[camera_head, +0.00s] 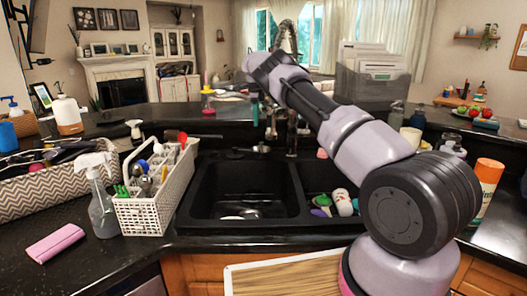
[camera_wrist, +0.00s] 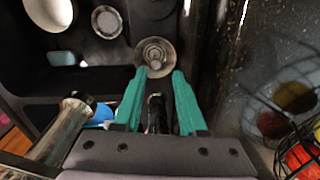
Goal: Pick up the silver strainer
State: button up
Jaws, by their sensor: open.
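A round silver piece with concentric rings and a centre knob, which looks like the silver strainer (camera_wrist: 155,53), lies just beyond my fingertips in the wrist view. My gripper (camera_wrist: 160,76) has two teal fingers spread apart with nothing held between them. The strainer appears in line with the gap, near the edge of the dark sink, and its height below the fingers is hard to judge. In the head view my arm reaches up and back over the double sink (camera_head: 240,190). The fingers cannot be made out there, and I cannot clearly identify the strainer there.
A metal faucet part (camera_wrist: 62,128) stands close on the left in the wrist view. A wire basket (camera_wrist: 262,92) with fruit is at right. In the head view, a white caddy (camera_head: 150,212) of utensils and a spray bottle (camera_head: 102,212) stand left of the sink.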

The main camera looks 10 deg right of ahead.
aim_at(261, 143)
jog(key=shift+s+d+f+n+g+h, duration=0.2)
jog(key=shift+d+f+n+h, duration=0.15)
jog(key=shift+f, duration=0.25)
jog(key=shift+s+d+f+n+g+h, duration=0.15)
jog(key=shift+d+f+n+g+h, duration=0.15)
jog(key=shift+f, duration=0.3)
jog(key=f, duration=0.4)
jog(key=shift+d+f, duration=0.3)
jog(key=shift+f, duration=0.1)
jog(key=f, duration=0.5)
jog(key=shift+s+d+f, duration=0.2)
jog(key=shift+f, duration=0.15)
grip_shut()
